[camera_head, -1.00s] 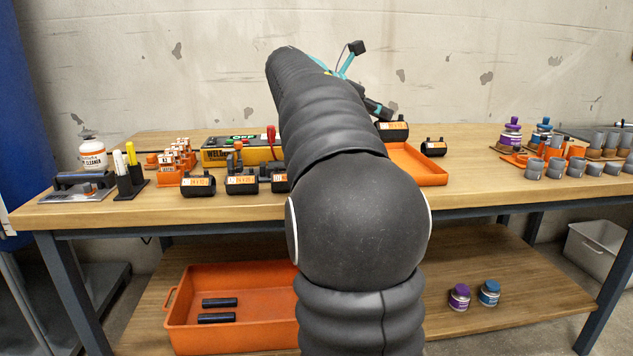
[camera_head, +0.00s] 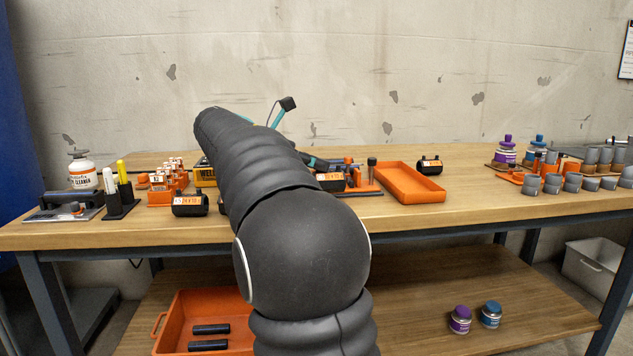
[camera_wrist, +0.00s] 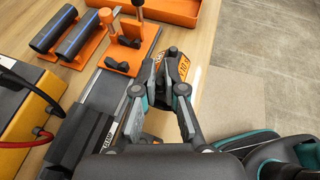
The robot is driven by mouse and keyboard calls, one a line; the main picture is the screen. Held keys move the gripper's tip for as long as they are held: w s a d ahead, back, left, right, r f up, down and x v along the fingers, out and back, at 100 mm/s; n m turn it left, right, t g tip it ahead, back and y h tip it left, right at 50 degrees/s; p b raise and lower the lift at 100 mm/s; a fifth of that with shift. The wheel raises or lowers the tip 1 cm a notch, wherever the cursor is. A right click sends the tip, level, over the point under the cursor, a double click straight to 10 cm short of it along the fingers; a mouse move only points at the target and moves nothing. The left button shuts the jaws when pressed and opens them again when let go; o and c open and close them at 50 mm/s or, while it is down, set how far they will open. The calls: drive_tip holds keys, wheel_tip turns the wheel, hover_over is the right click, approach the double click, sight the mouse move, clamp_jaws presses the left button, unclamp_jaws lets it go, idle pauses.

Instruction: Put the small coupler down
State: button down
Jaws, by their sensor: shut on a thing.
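The small coupler, a short black cylinder with an orange label, is between my gripper's fingertips in the wrist view (camera_wrist: 173,69). My gripper (camera_wrist: 165,78) is shut on it. In the head view a black coupler with an orange label (camera_head: 331,182) shows low beside my arm, near the bench top, left of the orange tray. My forearm hides most of my gripper there. I cannot tell whether the coupler touches the bench. In the wrist view it is just right of the orange clamp fixture (camera_wrist: 121,62).
The orange tray (camera_head: 408,187) looks empty. Blue-striped pipes (camera_wrist: 85,36) lie left of the clamp, near the yellow welder box (camera_wrist: 18,135).

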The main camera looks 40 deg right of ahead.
sight(316, 175)
drive_tip(key=shift+f+b, duration=0.5)
drive_tip(key=shift+f, duration=1.25)
drive_tip(key=shift+f, duration=0.2)
drive_tip(key=c, duration=1.3)
unclamp_jaws()
drive_tip(key=shift+o, duration=0.2)
drive_tip(key=shift+r, duration=0.2)
drive_tip(key=p+v, duration=0.2)
drive_tip(key=v, duration=1)
drive_tip(key=shift+p, duration=0.35)
drive_tip(key=shift+s+f, duration=0.1)
